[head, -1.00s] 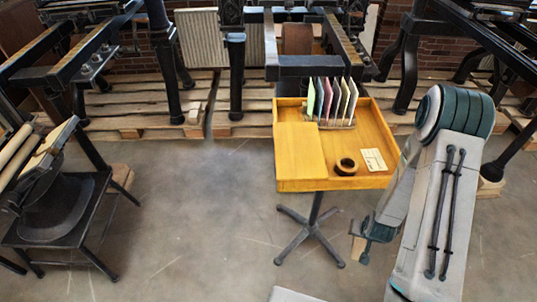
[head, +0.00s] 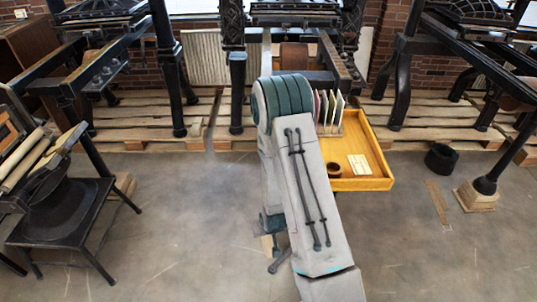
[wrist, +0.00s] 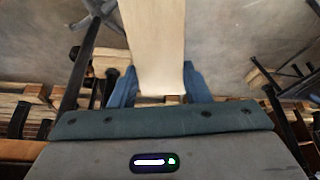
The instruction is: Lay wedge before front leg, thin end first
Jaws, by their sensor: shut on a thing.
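My gripper shows in the wrist view (wrist: 160,70), its two blue fingers shut on a pale wooden wedge (wrist: 157,40). The wedge sticks out beyond the fingers toward the top of the picture; its far end is cut off there, so I cannot tell which end is thin. In the head view my gripper (head: 271,222) hangs low, left of my arm, with a bit of the wedge (head: 267,244) showing. At the right, a black press leg (head: 497,168) stands on a wooden block (head: 474,197). I cannot tell which leg is the front leg meant.
A yellow tray table (head: 375,184) with upright cards (head: 328,108) and a brown ring (head: 334,170) stands behind my arm. A black cylinder (head: 441,158) and a flat wooden strip (head: 437,202) are on the floor at right.

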